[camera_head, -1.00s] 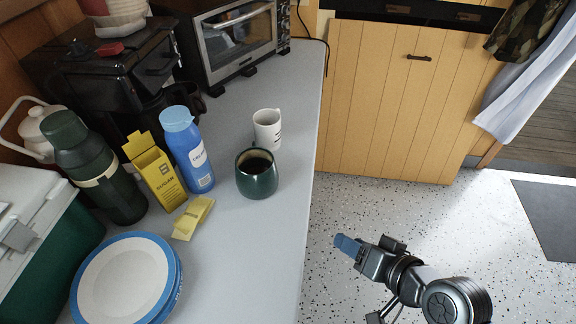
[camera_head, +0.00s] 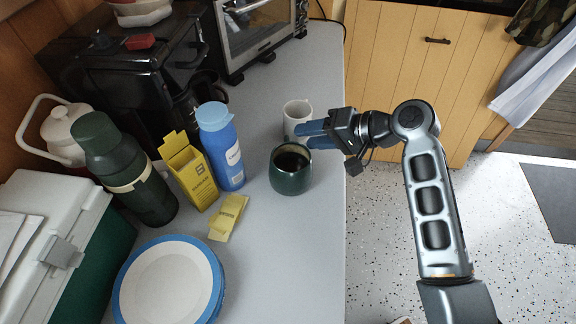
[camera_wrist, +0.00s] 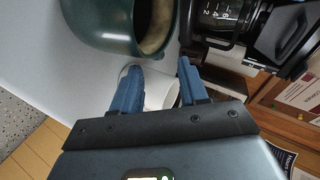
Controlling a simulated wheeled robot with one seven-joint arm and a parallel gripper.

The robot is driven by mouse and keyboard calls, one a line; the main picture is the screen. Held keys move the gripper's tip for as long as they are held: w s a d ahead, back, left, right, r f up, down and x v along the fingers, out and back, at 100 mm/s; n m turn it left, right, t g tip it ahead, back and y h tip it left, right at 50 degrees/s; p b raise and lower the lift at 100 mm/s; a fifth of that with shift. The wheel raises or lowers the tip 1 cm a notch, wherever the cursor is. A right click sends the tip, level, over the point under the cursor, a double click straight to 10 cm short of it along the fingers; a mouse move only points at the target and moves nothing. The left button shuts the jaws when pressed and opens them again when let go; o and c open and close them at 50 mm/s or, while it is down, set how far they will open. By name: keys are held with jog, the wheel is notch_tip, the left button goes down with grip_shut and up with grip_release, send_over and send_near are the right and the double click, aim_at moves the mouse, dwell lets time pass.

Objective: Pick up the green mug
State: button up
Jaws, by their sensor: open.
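The dark green mug (camera_head: 290,176) stands upright on the grey counter near its right edge, with dark contents showing inside. In the wrist view the green mug (camera_wrist: 108,24) is at the top, just beyond the fingertips. My gripper (camera_head: 311,134) is open and empty, with blue fingers pointing left over the counter. It appears just behind the green mug's rim, between it and the white mug (camera_head: 296,112). In the wrist view my gripper (camera_wrist: 160,72) has its two fingers apart, with the white mug (camera_wrist: 160,92) partly showing between them. I cannot tell whether a finger touches either mug.
Plates (camera_head: 168,285) lie at the front. A coffee maker (camera_head: 140,75) and toaster oven (camera_head: 255,35) stand behind. The counter's front right is clear.

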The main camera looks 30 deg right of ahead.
aim_at(290, 162)
jog(key=x, duration=0.4)
jog(key=shift+w+a+f, duration=0.15)
jog(key=shift+w+f, duration=0.1)
jog(key=shift+w, duration=0.05)
jog(key=shift+c, duration=0.2)
grip_shut()
